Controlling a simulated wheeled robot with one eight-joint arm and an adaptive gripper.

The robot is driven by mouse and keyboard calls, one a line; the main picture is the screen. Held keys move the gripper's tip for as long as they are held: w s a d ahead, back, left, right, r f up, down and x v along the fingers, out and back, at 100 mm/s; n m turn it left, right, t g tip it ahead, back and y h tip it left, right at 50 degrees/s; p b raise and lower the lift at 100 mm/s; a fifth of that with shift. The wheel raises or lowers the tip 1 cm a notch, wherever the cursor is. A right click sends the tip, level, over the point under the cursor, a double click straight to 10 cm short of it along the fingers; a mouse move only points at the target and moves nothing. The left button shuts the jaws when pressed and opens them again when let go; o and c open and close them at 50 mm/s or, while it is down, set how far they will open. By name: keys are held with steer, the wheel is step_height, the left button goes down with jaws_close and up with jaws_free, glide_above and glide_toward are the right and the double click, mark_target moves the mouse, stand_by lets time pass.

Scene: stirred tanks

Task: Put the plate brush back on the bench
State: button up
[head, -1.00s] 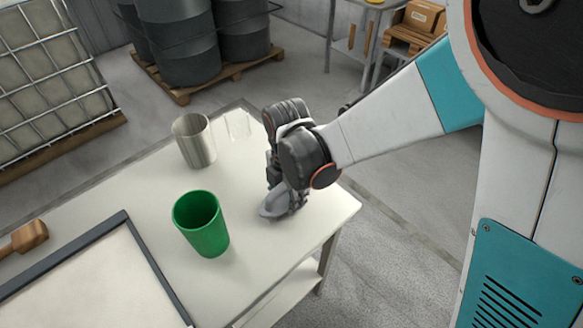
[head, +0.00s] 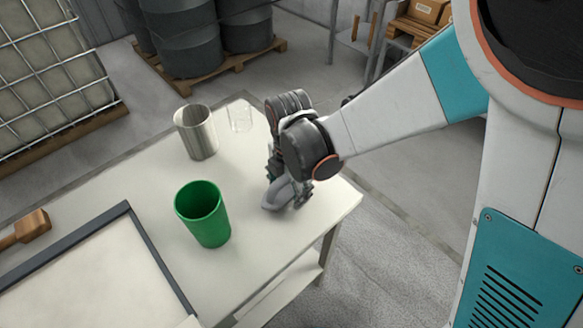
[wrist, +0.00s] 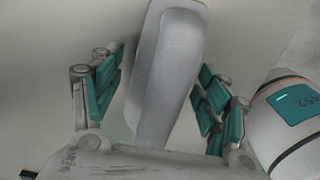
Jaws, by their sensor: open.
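The plate brush (head: 277,196) is a smooth grey piece, low at the bench top (head: 250,185) near its right end. In the wrist view it is a long pale grey body (wrist: 168,75) between my fingers. My gripper (head: 288,188) points down over the brush. In the wrist view its teal-padded fingers (wrist: 162,95) stand apart on both sides of the brush, with gaps showing. The brush appears to rest on the bench, but its underside is hidden. My wrist hides part of it in the head view.
A green cup (head: 204,220) stands left of my gripper. A metal beaker (head: 196,135) and a clear glass (head: 240,118) stand behind. A dark-framed tray (head: 100,270) and a wooden-headed mallet (head: 30,227) are at left. The bench's right edge is close to my gripper.

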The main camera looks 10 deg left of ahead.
step_height(320, 180, up, 12)
steer(key=p, duration=0.8)
steer(key=shift+r, duration=0.1)
steer(key=shift+d, duration=0.15)
